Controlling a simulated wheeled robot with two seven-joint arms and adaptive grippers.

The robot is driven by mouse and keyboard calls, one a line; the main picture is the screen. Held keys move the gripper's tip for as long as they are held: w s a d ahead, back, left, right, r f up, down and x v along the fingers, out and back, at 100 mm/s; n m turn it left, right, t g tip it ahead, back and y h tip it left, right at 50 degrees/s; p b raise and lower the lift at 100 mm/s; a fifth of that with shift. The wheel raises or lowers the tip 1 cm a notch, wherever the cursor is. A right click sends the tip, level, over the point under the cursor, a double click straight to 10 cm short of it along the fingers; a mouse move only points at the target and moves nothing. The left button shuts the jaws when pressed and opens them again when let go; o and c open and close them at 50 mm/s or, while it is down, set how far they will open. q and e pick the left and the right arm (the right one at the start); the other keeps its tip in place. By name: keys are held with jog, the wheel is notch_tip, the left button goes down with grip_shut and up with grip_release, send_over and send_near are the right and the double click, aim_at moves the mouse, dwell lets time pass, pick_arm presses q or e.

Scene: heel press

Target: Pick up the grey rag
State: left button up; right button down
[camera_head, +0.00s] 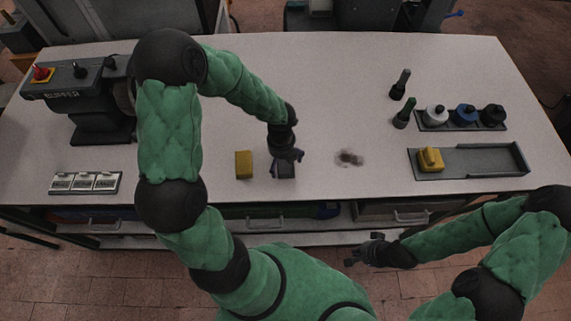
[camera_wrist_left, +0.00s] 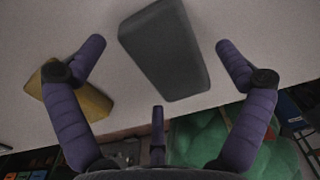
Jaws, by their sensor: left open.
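The grey rag (camera_head: 285,172) is a dark grey folded block lying on the bench top near its front edge. In the left wrist view the grey rag (camera_wrist_left: 165,50) fills the upper middle, between and beyond the fingertips. My left gripper (camera_head: 287,154) is open just above it and partly hides it in the head view. In the left wrist view its purple fingers (camera_wrist_left: 160,45) are spread on both sides of the rag, with nothing held. My right gripper (camera_head: 363,250) is low in front of the bench, away from the rag, its fingers apart and empty.
A yellow block (camera_head: 244,165) lies just left of the rag, near a left finger in the wrist view (camera_wrist_left: 85,105). A dark smudge (camera_head: 349,158) marks the bench. A tray (camera_head: 480,160), bottles (camera_head: 465,114) and a buffer machine (camera_head: 95,95) stand farther off.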

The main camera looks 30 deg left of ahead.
pick_arm(q)
jog(key=shift+f, duration=0.5)
jog(key=c, duration=1)
jog(key=shift+r, duration=0.15)
jog(key=shift+r, duration=0.65)
jog(key=d+r, duration=0.1)
jog(key=r, duration=0.1)
jog(key=d+r+p, duration=0.1)
jog(key=d+r, duration=0.1)
jog(key=r, duration=0.1)
jog(key=s+d+r+p, duration=0.1)
jog(key=r, duration=0.1)
jog(key=shift+d+r, duration=0.25)
jog(key=shift+d, duration=0.1)
jog(key=s+d+r, duration=0.2)
jog(key=d+r, duration=0.2)
jog(key=d, duration=0.5)
jog(key=shift+p, duration=0.3)
jog(key=shift+s, duration=0.1)
